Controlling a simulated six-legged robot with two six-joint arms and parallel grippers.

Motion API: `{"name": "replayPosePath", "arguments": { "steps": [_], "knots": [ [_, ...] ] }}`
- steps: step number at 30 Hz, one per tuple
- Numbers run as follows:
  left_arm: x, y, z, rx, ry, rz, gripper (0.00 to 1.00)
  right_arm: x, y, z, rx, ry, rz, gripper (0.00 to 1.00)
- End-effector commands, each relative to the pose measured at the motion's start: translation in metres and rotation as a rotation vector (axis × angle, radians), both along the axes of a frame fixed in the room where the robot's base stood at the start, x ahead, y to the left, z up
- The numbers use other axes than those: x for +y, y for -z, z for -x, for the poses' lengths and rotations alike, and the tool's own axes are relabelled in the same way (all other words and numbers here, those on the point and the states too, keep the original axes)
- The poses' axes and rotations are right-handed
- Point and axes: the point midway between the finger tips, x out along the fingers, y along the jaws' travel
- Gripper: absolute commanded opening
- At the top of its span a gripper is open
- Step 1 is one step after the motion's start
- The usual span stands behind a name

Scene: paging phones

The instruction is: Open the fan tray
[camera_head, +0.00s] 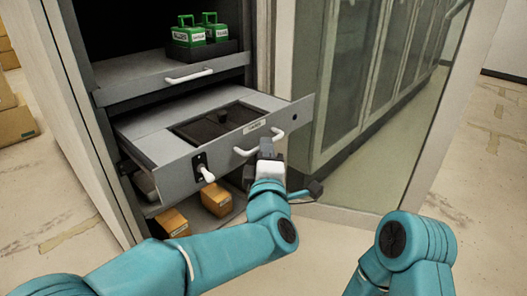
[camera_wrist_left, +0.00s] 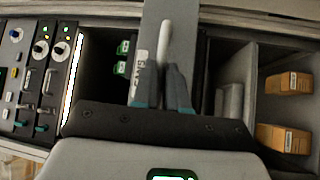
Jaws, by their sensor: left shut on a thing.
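The grey fan tray (camera_head: 150,147) is a drawer pulled partly out of the cabinet, with a dark grille panel (camera_head: 215,122) in its top. Its front has a white bar handle (camera_head: 245,151), a small label and a white lever (camera_head: 206,174) on a black plate. My left gripper (camera_head: 266,150) is at the bar handle and shut on it. In the left wrist view, the gripper's fingers (camera_wrist_left: 163,95) are close together at the tray front, and they hide the grip. My right gripper is out of view.
Above is another grey shelf (camera_head: 130,76) with a white handle and green units (camera_head: 188,33). Below are orange boxes (camera_head: 215,198). A glass-panelled door (camera_head: 400,120) stands to the right. Cardboard boxes (camera_head: 12,110) are at the far left. The floor at right is clear.

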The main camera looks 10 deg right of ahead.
Motion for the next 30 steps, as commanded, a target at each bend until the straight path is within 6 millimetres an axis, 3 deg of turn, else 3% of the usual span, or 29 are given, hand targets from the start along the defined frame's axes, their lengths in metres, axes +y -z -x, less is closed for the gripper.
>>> {"name": "replayPosePath", "arguments": {
  "steps": [7,8,9,10,30],
  "knots": [
    [-0.0005,-0.0032,0.0011,-0.007,0.005,0.000,0.00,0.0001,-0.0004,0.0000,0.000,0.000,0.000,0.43],
    [-0.0005,-0.0033,0.0012,-0.006,0.005,0.001,0.22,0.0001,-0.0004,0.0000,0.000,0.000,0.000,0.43],
    [-0.0004,-0.0032,0.0014,-0.006,0.005,0.001,0.35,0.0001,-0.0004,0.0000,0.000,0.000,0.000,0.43],
    [-0.0004,-0.0030,0.0014,-0.005,0.005,0.000,0.38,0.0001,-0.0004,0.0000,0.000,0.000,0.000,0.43],
    [0.0016,0.0008,0.0018,-0.003,0.002,0.000,0.38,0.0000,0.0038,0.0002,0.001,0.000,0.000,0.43]
  ]
}}
